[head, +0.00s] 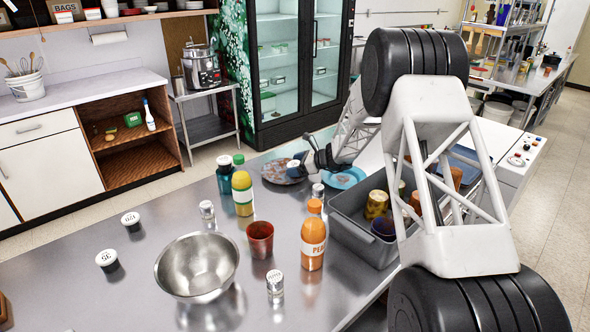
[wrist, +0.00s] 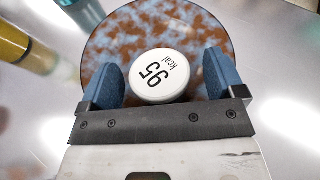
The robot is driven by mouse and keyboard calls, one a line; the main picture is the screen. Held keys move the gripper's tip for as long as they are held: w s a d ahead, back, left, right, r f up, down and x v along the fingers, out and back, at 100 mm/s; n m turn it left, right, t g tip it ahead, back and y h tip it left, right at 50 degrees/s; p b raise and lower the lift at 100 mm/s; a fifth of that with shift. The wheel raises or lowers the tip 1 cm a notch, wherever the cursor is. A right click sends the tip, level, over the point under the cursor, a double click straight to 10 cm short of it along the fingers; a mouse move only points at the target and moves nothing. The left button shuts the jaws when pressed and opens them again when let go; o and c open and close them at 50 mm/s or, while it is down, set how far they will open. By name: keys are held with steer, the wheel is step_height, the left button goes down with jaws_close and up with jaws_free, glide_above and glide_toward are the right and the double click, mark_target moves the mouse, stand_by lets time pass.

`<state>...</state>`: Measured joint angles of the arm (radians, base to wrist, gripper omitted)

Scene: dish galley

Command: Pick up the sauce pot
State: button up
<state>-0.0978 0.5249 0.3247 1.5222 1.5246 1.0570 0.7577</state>
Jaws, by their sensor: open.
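A sauce pot (wrist: 160,76) with a round white lid marked "95 kcal" sits on a brown-speckled plate (wrist: 110,40) in the wrist view. Its sides are hidden under the lid. My gripper (wrist: 163,84) is open, with one blue finger on each side of the lid and a small gap at each side. In the head view my gripper (head: 306,163) is low over the same speckled plate (head: 270,174) at the far side of the steel counter. There the pot is small and mostly hidden by the fingers. Two similar white-lidded pots (head: 130,219) (head: 107,259) stand at the left.
A green-capped yellow bottle (head: 242,190) stands close left of the plate, and a blue plate (head: 345,179) lies right of it. A grey bin (head: 350,232) holds cups. An orange bottle (head: 313,240), a red cup (head: 260,238), shakers and a steel bowl (head: 197,268) stand nearer.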

mark_target(295, 164)
steer(key=shift+a+f, duration=0.1)
steer(key=shift+a, duration=0.15)
steer(key=shift+c, duration=0.4)
steer(key=c, duration=1)
steer(key=shift+r, duration=5)
